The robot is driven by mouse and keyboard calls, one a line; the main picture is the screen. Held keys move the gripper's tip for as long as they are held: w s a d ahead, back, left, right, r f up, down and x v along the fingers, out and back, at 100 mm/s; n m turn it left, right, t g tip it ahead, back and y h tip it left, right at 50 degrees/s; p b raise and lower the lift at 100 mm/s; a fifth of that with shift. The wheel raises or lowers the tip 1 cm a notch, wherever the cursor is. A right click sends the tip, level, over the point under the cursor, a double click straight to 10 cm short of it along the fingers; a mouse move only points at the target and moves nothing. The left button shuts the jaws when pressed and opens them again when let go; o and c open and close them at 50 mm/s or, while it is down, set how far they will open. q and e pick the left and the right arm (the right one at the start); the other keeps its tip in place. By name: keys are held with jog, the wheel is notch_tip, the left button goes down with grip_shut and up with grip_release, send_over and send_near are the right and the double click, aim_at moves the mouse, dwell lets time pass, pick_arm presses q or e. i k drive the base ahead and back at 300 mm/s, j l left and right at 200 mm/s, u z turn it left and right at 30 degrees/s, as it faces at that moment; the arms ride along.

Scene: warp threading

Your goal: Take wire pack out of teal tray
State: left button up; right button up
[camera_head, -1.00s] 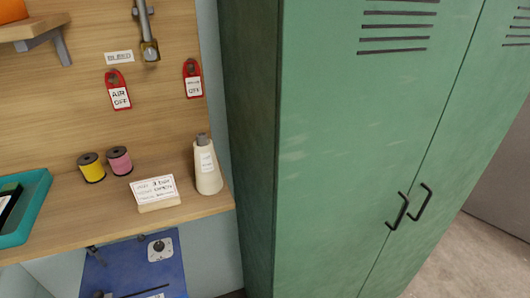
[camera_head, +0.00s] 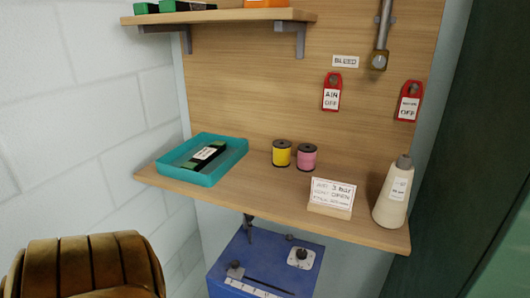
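The teal tray (camera_head: 235,156) sits on the left part of a wooden shelf against the wood-panelled wall. The wire pack (camera_head: 208,153), a dark green and black packet with a white label, lies inside the tray. It lies at a slant, its lower end near the tray's front left. Neither of my grippers is in view.
Yellow (camera_head: 282,154) and pink (camera_head: 306,157) spools stand right of the tray. A white card (camera_head: 332,194) and a cream bottle (camera_head: 393,193) stand farther right. An upper shelf (camera_head: 222,16) hangs above. Below is a blue machine (camera_head: 268,262); a brown ribbed object (camera_head: 85,265) is at lower left.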

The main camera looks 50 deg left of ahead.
aim_at(201, 160)
jog(key=u, duration=2.2)
